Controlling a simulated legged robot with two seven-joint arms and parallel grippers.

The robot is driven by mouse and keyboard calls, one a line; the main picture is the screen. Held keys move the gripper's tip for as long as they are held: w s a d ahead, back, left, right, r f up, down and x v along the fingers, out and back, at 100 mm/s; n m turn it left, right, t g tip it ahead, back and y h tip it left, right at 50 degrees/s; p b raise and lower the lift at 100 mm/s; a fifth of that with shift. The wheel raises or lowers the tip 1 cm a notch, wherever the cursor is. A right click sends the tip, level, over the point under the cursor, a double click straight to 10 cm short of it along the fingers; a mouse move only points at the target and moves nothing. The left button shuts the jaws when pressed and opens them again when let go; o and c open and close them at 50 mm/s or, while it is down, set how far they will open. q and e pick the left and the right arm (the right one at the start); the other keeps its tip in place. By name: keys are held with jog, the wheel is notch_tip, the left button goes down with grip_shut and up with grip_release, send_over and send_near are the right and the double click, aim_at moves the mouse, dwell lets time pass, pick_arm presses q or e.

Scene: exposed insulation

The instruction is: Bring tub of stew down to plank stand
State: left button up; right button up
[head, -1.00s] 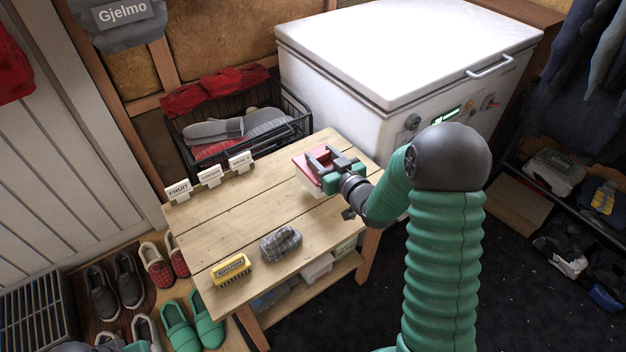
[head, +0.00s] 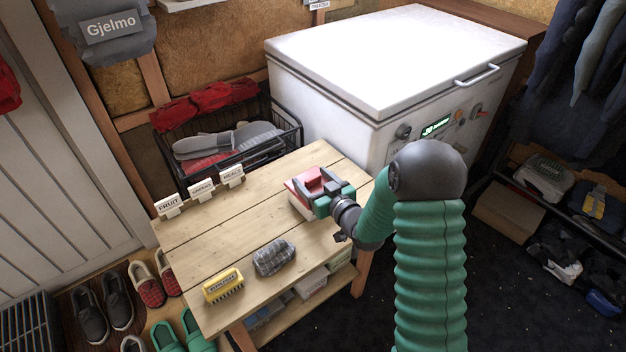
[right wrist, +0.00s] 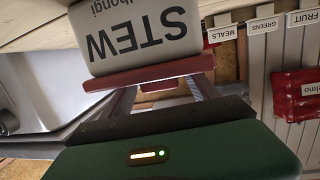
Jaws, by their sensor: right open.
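The tub of stew (head: 296,199) has a pale body and a red lid. It appears to rest on the plank stand (head: 235,225), near its right back part. In the right wrist view the tub (right wrist: 140,38) shows upside down with "STEW" on its side, its red lid (right wrist: 150,75) nearest the gripper. My right gripper (head: 318,183) is open at the lid, its fingers around or just over it; whether they touch it I cannot tell. The tub's base is hidden in the wrist view. My left gripper is not in view.
Labels for fruit (head: 169,205), greens (head: 202,189) and meals (head: 232,175) line the stand's back left edge. A yellow brush (head: 223,286) and a grey plaid bundle (head: 274,257) lie at the front. A white freezer (head: 395,65), lid closed, stands behind. The stand's middle is clear.

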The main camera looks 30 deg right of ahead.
jog(key=s+r+p, duration=0.2)
jog(key=s+p, duration=0.2)
jog(key=s, duration=0.8)
jog(key=a+f+g, duration=0.2)
jog(key=w+a+f+g, duration=0.1)
jog(key=a+g, duration=0.1)
jog(key=shift+a+f+n+g, duration=0.15)
jog(key=shift+f+n+g, duration=0.2)
jog(key=shift+n+g, duration=0.05)
jog(key=s+a+g, duration=0.1)
jog(key=s+a+f+g, duration=0.1)
jog(key=shift+a+g, duration=0.3)
jog(key=shift+a, duration=0.05)
jog(key=s+a+g, duration=0.6)
jog(key=s+a, duration=0.3)
jog(key=s, duration=0.2)
jog(key=shift+s+a+r+y, duration=0.2)
jog(key=shift+r+y, duration=0.1)
jog(key=shift+r, duration=0.05)
jog(key=shift+c, duration=0.3)
